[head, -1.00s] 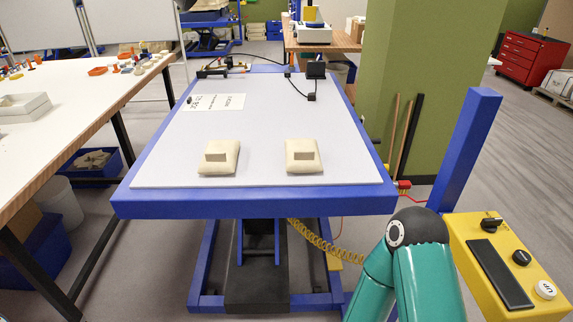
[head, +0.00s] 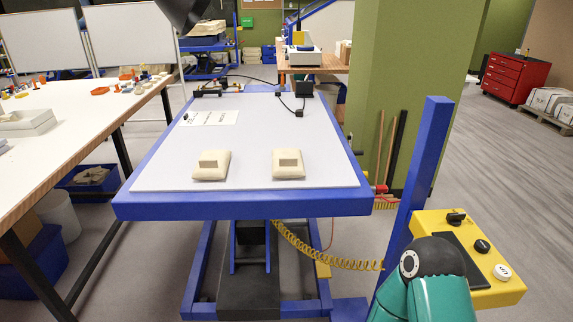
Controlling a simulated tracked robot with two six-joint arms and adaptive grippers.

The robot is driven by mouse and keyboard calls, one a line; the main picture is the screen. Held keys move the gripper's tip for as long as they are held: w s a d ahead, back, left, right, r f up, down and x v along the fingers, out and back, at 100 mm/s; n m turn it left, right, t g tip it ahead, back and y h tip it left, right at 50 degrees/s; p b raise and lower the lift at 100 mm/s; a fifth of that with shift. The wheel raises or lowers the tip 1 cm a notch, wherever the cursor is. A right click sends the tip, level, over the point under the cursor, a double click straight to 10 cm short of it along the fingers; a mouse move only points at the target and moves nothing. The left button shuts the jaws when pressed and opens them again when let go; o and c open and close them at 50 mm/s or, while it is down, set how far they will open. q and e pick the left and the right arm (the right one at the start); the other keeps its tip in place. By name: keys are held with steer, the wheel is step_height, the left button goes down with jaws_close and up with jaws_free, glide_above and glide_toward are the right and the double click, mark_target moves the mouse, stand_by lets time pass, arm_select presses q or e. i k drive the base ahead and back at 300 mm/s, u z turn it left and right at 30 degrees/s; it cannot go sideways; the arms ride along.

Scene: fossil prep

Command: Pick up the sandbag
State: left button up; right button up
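Two beige sandbags lie apart on the pale top of a blue lift table (head: 240,205), near its front edge. The left sandbag (head: 211,173) and the right sandbag (head: 288,171) look alike, each with a small raised block-like tab on top. Nothing touches either one. Neither of my grippers is in view. Only a teal link of my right arm shows at the bottom right.
A blue post (head: 418,170) and a yellow control box (head: 470,258) stand right of the table. A white workbench (head: 70,130) runs along the left. A dark object (head: 185,10), unclear, hangs at the top edge. The table's middle is clear.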

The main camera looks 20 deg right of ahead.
mark_target(286, 163)
steer(key=z, duration=0.05)
steer(key=i, duration=0.9)
steer(key=u, duration=0.1)
